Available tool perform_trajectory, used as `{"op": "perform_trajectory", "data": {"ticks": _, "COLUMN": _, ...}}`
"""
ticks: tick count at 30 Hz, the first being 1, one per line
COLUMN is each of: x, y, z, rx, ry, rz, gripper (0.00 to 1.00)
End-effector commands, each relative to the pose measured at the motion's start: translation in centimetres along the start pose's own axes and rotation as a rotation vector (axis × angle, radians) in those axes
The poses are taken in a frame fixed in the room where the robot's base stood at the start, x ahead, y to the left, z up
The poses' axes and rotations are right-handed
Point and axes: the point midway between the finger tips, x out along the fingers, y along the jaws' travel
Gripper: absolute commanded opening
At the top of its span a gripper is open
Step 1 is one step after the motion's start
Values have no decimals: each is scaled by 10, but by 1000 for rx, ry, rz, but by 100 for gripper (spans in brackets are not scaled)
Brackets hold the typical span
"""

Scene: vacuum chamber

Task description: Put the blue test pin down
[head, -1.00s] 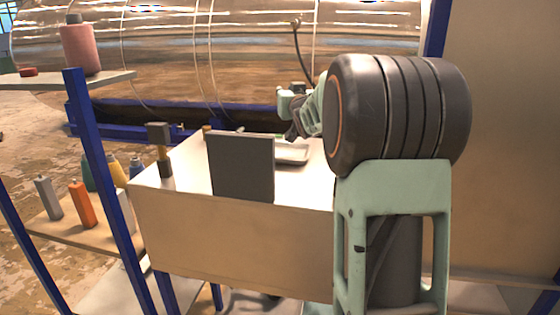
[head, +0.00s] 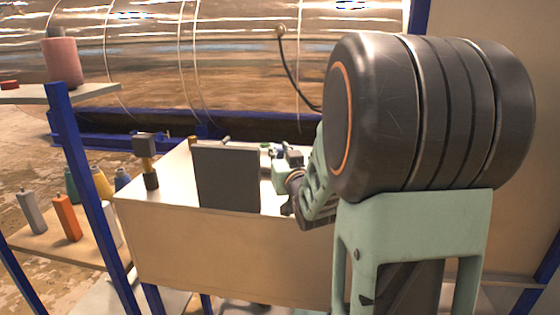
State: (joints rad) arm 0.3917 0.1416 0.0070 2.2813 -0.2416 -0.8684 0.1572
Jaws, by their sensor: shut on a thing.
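My gripper (head: 291,158) is small and partly hidden at the end of my arm, above the right part of the white-topped bench (head: 178,178). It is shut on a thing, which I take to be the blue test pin. I cannot tell whether the pin touches the bench top.
A dark upright panel (head: 226,178) stands on the bench left of my gripper. A shelf (head: 60,242) with several bottles and blocks is at left. The large metal chamber (head: 230,60) lies behind.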

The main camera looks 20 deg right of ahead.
Motion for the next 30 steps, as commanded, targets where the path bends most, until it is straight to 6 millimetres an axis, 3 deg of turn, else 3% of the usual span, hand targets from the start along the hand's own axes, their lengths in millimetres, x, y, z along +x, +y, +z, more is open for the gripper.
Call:
{"op": "perform_trajectory", "data": {"ticks": 6, "x": -1, "y": 0, "z": 30, "rx": 1, "ry": -4, "rz": 0, "gripper": 0}}
{"op": "perform_trajectory", "data": {"ticks": 19, "x": -1, "y": 0, "z": 35, "rx": 0, "ry": -1, "rz": 0, "gripper": 0}}
{"op": "perform_trajectory", "data": {"ticks": 20, "x": -1, "y": 0, "z": 34, "rx": 0, "ry": -2, "rz": 0, "gripper": 19}}
{"op": "perform_trajectory", "data": {"ticks": 24, "x": -1, "y": 0, "z": 34, "rx": 0, "ry": -2, "rz": 0, "gripper": 34}}
{"op": "perform_trajectory", "data": {"ticks": 30, "x": -1, "y": 0, "z": 34, "rx": 0, "ry": -2, "rz": 0, "gripper": 34}}
